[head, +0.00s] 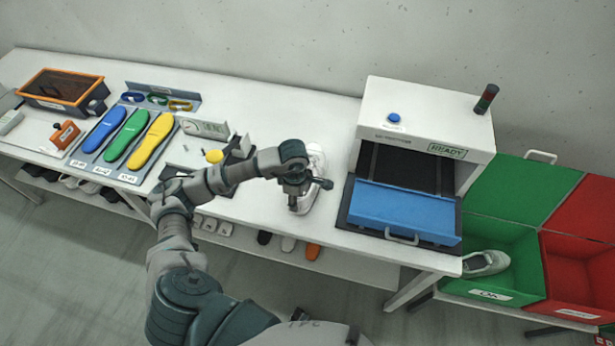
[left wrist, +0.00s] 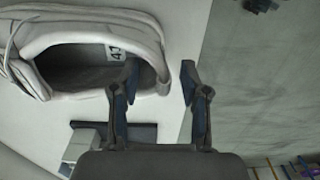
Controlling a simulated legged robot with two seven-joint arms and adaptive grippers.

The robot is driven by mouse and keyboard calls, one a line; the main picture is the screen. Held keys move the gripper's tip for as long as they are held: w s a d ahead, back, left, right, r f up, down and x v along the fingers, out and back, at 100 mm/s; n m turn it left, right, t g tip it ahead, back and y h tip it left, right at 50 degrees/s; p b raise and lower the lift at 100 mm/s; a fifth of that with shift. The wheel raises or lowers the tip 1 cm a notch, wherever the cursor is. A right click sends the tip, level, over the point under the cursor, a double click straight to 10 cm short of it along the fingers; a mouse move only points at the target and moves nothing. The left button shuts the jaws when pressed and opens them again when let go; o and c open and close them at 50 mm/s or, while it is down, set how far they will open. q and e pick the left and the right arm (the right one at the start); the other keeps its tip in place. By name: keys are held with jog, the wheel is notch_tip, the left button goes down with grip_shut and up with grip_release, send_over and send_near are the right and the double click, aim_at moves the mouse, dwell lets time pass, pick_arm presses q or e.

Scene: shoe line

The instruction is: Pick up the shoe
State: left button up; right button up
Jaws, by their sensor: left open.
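A white shoe (head: 317,160) sits on the white table, just left of the box-shaped machine. My left gripper (head: 298,203) is over the shoe and hides part of it. In the left wrist view the shoe (left wrist: 105,22) fills the upper left, with its opening and a size label inside showing. My left gripper (left wrist: 160,75) is open. One finger overlaps the shoe's opening and the other is outside, so the rim at one end shows between the fingertips. I cannot tell whether either finger touches it. My right gripper is not in view.
The machine (head: 410,110) with a blue front flap (head: 404,212) stands close on the right. Beyond it are a green bin (head: 520,262) holding another shoe (head: 485,262) and a red bin (head: 575,275). Coloured insoles (head: 123,138) and an orange-rimmed box (head: 60,88) are at left.

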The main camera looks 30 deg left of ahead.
pick_arm(q)
jog(key=shift+s+f, duration=0.1)
jog(key=shift+f, duration=0.45)
notch_tip(320, 180, down, 4)
jog(key=shift+a+r+p, duration=0.1)
jog(key=shift+a+p, duration=0.05)
jog(key=shift+p, duration=0.35)
jog(key=shift+a+f, duration=0.1)
jog(key=shift+f, duration=0.35)
grip_shut()
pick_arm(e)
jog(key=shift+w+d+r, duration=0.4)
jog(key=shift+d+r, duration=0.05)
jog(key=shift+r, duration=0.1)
